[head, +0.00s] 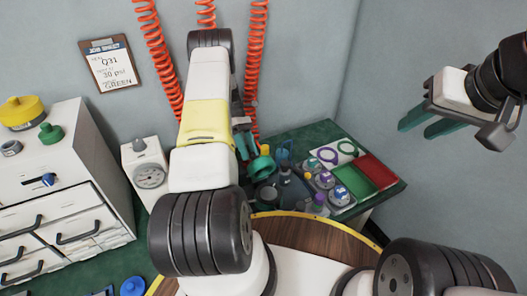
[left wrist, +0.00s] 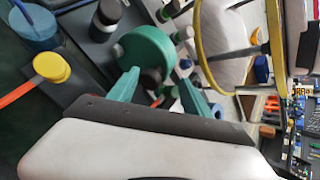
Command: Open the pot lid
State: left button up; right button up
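A round dark-green lid-like piece (left wrist: 145,52) is in the left wrist view, just beyond my left fingertips. It appears to be the green round part (head: 262,168) in the head view, among dark fixtures on the bench; I cannot tell for sure that it is the pot lid. My left gripper (head: 247,147) is partly hidden by its arm. In the left wrist view its teal fingers (left wrist: 158,80) are apart with nothing clearly clamped between them; whether they touch the green piece is unclear. My right gripper (head: 428,122) hangs empty at the right, its fingers apart.
A white drawer cabinet (head: 70,190) and a gauge box (head: 148,174) stand at the left. Orange coiled hoses (head: 160,55) hang at the wall.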

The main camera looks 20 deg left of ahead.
pick_arm(q)
jog(key=s+d+r, duration=0.1)
jog(key=s+d, duration=0.3)
jog(key=s, duration=0.6)
jog(key=shift+s+d, duration=0.25)
jog(key=shift+d, duration=0.15)
